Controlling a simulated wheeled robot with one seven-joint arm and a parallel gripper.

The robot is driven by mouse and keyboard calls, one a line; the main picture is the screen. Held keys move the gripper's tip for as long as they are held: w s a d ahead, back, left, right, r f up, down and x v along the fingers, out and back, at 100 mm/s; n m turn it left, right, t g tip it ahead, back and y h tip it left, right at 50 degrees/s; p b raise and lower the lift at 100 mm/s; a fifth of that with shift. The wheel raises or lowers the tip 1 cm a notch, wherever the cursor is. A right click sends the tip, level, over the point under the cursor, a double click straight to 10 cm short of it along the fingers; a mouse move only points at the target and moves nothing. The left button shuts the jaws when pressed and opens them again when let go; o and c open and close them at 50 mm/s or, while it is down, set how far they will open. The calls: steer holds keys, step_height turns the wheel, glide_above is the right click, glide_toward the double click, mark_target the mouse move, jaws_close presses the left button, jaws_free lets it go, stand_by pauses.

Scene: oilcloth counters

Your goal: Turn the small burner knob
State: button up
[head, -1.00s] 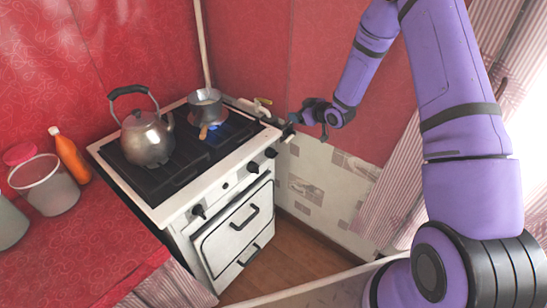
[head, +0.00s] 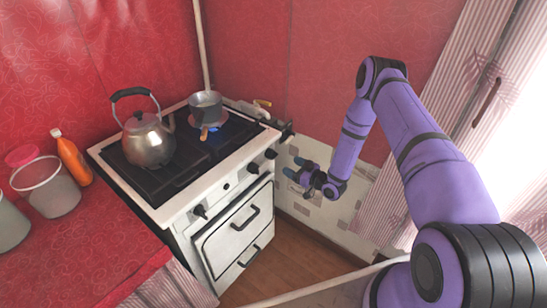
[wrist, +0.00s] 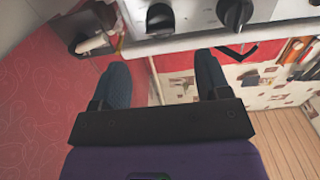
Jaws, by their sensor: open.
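The white stove (head: 226,199) has several black knobs on its front panel. One knob (head: 200,211) is near the left end; two more, a knob (head: 253,168) and another knob (head: 270,154), are toward the right. I cannot tell which is the small burner's. A blue flame (head: 213,128) burns under the small pot (head: 205,107). My gripper (head: 294,168) is open and empty, right of the stove front and apart from it. In the wrist view, two knobs, one at left (wrist: 160,20) and one at right (wrist: 235,12), lie beyond my open fingers (wrist: 161,68).
A metal kettle (head: 148,140) stands on the stove's left side. The oven door handle (head: 245,218) juts out below the knobs. An orange bottle (head: 73,158) and a tub (head: 48,186) stand on the red counter (head: 95,235). The floor (head: 295,248) before the stove is clear.

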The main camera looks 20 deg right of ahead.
mark_target(273, 155)
steer(key=x, duration=0.9)
steer(key=shift+w+a, duration=0.25)
steer(key=shift+w, duration=0.05)
steer(key=c, duration=0.9)
